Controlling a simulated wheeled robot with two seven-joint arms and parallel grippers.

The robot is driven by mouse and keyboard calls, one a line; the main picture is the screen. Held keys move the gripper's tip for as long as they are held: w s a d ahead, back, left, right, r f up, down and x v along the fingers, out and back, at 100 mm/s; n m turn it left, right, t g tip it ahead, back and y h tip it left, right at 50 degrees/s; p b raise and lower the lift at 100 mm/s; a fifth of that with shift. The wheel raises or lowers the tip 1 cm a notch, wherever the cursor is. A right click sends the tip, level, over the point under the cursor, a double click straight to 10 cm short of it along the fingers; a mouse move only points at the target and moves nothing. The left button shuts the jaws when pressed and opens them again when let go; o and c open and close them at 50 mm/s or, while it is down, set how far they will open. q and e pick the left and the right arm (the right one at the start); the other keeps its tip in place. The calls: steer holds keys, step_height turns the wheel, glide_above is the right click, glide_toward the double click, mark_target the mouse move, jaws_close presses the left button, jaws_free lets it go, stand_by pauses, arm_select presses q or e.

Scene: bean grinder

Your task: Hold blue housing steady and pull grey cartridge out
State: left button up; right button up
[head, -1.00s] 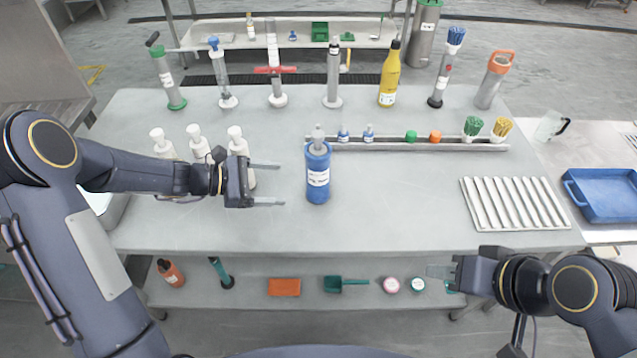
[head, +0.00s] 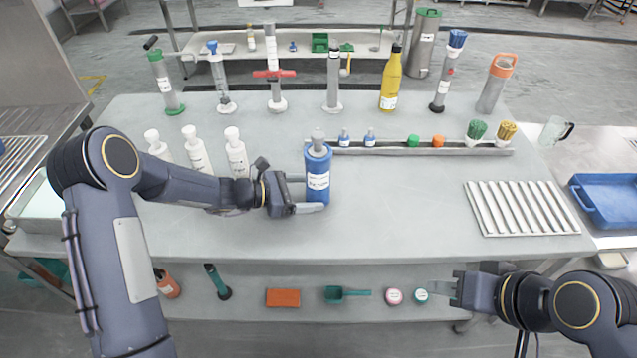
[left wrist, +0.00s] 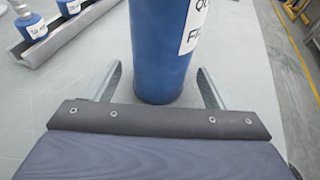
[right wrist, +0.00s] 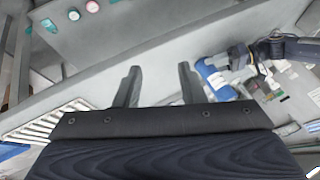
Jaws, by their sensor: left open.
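The blue housing (head: 317,165) stands upright on the table, with a white label on its side. The grey cartridge (head: 318,140) pokes out of its top; the rest of it is hidden inside. My left gripper (head: 308,192) is open low at the housing's left side. In the left wrist view the housing (left wrist: 160,50) stands between the two spread fingers, with gaps visible on both sides. My right gripper (head: 446,289) is open and empty in front of the table's front edge, far from the housing. Its spread fingers also show in the right wrist view (right wrist: 158,85).
Several white bottles (head: 196,150) stand left of the housing, behind my left forearm. A grey rail (head: 390,149) with small blue bottles and brushes lies behind it. A ribbed tray (head: 522,208) lies at right. The table is clear between housing and tray.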

arm_select(q)
steer(key=shift+x, duration=1)
steer(key=shift+c, duration=0.4)
